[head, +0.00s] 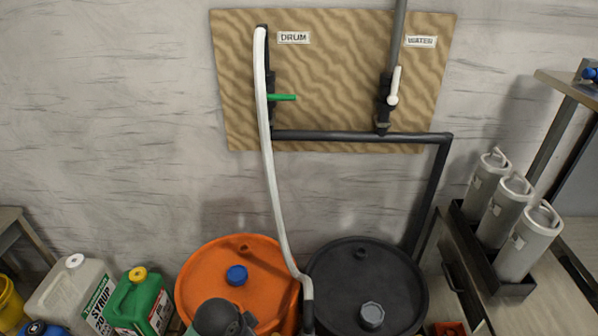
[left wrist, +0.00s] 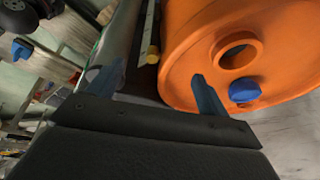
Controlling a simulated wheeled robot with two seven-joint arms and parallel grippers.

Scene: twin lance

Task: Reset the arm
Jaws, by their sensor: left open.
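My left gripper (left wrist: 157,72) shows in the left wrist view, with its two blue-grey fingers apart and nothing between them. The orange drum (left wrist: 180,45) is just beyond the fingers, its blue cap (left wrist: 244,91) near the right finger; whether they touch I cannot tell. In the head view a grey-green rounded part of my arm (head: 222,318) is in front of the orange drum (head: 205,275). The left fingers are not seen there. My right gripper is in neither view.
A white hose (head: 268,150) runs from the wall board (head: 330,80) to a dark fitting between the orange drum and the black drum (head: 345,265). Jugs (head: 140,300) stand left. Grey canisters (head: 528,240) stand right in a rack.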

